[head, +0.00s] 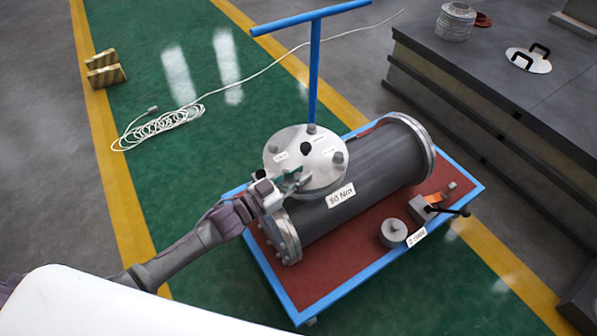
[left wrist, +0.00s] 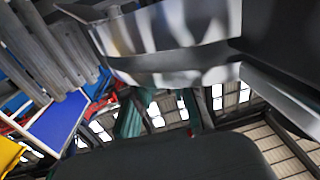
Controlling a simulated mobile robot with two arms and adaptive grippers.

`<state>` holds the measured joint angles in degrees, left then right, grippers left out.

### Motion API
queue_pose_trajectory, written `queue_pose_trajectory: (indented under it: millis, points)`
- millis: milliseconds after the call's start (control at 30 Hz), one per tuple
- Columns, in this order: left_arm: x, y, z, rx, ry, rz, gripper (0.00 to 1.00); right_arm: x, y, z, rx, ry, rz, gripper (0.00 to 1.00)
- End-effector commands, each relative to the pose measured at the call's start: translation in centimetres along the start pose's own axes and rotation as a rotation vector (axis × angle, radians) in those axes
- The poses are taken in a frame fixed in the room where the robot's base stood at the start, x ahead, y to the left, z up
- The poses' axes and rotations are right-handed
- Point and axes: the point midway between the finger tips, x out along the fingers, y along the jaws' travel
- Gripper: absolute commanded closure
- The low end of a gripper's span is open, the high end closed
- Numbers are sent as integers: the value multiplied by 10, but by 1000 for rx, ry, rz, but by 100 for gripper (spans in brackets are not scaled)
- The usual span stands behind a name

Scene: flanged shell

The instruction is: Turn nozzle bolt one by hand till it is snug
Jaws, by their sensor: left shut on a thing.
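The flanged shell (head: 360,170) is a grey cylinder lying on a red-topped cart. Its round nozzle flange (head: 318,160) faces up, with several bolts and small white tags around its face. My left gripper (head: 291,180) is at the near-left edge of the flange, shut on what appears to be a nozzle bolt; the fingers mostly hide it. I cannot read which number it has or whether it is seated. In the left wrist view the shiny flange rim (left wrist: 175,45) fills the top, and the bolt cannot be made out. My right gripper is not in view.
The blue-edged cart (head: 300,312) carries a round grey weight (head: 393,232) and an orange tool (head: 436,204) with a black handle. Its blue T-handle (head: 314,75) rises behind the flange. A dark bench (head: 480,110) stands at right. White cable (head: 165,125) lies coiled on the floor.

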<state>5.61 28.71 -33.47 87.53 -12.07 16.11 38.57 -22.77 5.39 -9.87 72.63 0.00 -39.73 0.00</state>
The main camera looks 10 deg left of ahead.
Motion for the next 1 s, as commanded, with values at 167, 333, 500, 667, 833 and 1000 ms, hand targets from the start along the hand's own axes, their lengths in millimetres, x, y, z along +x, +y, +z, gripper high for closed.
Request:
queue_pose_trajectory:
  millis: [167, 333, 500, 667, 833, 1000]
  points:
    - [2, -2, -5, 5, 8, 76, 100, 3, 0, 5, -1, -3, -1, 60]
    - [2, -2, -5, 3, 10, 113, 100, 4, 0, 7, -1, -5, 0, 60]
    - [2, -1, -6, 1, 12, 126, 100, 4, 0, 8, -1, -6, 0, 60]
    - [2, -1, -6, 1, 13, 126, 100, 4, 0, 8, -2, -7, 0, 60]
    - [2, -1, -6, 1, 13, 125, 73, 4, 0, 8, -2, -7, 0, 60]
    - [2, -1, -4, 1, 9, 125, 50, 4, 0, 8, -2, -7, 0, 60]
